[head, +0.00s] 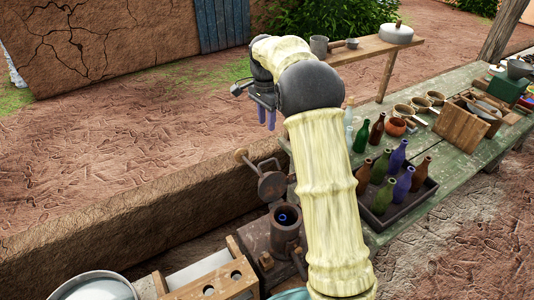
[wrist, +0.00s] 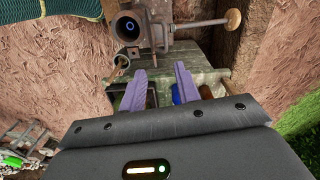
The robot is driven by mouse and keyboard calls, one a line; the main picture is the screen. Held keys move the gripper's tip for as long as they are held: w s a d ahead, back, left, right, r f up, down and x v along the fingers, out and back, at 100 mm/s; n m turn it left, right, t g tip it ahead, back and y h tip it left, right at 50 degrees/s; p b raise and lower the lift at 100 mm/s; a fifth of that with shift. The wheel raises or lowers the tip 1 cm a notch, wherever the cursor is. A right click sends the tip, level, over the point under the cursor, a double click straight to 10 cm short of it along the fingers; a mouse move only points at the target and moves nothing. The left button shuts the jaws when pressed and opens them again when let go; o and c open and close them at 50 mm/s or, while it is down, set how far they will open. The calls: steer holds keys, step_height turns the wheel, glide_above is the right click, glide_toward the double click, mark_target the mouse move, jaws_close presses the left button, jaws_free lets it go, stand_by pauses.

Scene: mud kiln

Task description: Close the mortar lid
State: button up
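The mortar (head: 286,230) is a dark metal cylinder with an open mouth, standing on a block beside the mud wall. Its round lid (head: 272,186) stands raised at the mouth's far side, so the mortar is open. A rod runs from the lid to a wooden knob (head: 240,155). In the wrist view the mortar (wrist: 127,27) is at the top, with the knob (wrist: 232,18) to its right. My gripper (head: 267,124) hangs in the air above and beyond the lid, fingers down. In the wrist view its purple fingers (wrist: 160,69) are apart with nothing between them.
The green table (head: 400,232) to the right holds a tray (head: 405,211) of bottles, bowls and a wooden box (head: 460,126). A low mud wall (head: 130,230) runs along the left. A wooden rack (head: 215,283) stands in front. A bench (head: 378,50) is behind.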

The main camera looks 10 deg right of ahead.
steer(key=shift+w+r+m, duration=0.25)
steer(key=shift+w+m, duration=0.15)
steer(key=shift+w, duration=0.1)
steer(key=shift+w+r+m, duration=0.2)
steer(key=shift+w+m, duration=0.2)
steer(key=shift+w, duration=0.1)
steer(key=f+p, duration=0.1)
steer(key=f, duration=0.4)
steer(key=s+f+p, duration=0.1)
steer(key=f+p, duration=0.1)
steer(key=f, duration=0.4)
steer(key=f+p, duration=0.1)
steer(key=f, duration=0.5)
steer(key=shift+s+d+f, duration=0.15)
steer(key=shift+d+f, duration=0.05)
